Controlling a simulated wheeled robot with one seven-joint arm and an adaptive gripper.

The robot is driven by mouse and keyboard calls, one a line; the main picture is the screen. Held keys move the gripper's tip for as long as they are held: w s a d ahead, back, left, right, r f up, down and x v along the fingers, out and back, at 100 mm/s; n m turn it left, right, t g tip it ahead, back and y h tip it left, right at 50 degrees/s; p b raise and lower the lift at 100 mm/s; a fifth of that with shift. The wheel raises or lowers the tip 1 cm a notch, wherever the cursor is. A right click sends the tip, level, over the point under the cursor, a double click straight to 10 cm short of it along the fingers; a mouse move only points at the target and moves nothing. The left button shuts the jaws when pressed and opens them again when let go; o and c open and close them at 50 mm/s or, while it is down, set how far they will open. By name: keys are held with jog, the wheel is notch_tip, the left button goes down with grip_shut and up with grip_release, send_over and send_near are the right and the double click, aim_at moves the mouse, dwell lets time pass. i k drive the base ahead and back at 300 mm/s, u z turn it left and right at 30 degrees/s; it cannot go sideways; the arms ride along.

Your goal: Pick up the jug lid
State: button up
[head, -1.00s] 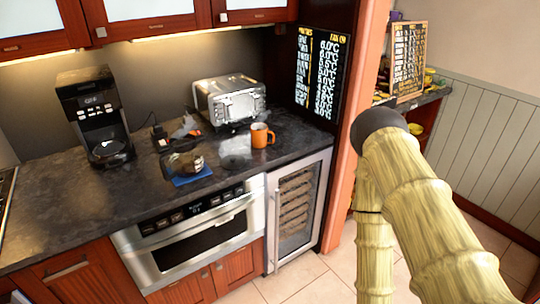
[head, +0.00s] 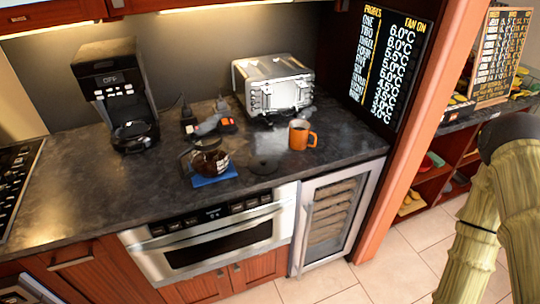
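A flat dark round piece, which looks like the jug lid (head: 263,166), lies on the dark countertop between the glass jug and the orange mug. It is hard to tell from the dark stone. The glass jug (head: 209,162) holds something dark and stands on a blue mat (head: 215,180), left of the lid. My gripper is out of view; only pale, bamboo-textured links of my arm show at the right edge, well away from the lid.
An orange mug (head: 299,136) stands just right of the lid. A silver toaster (head: 275,88) and a dark tool with an orange part (head: 226,125) sit behind. A coffee maker (head: 118,95) stands left. The front-left countertop (head: 80,195) is clear.

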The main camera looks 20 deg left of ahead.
aim_at(261, 164)
jog(key=u, duration=0.45)
jog(key=i, duration=0.7)
jog(key=u, duration=0.65)
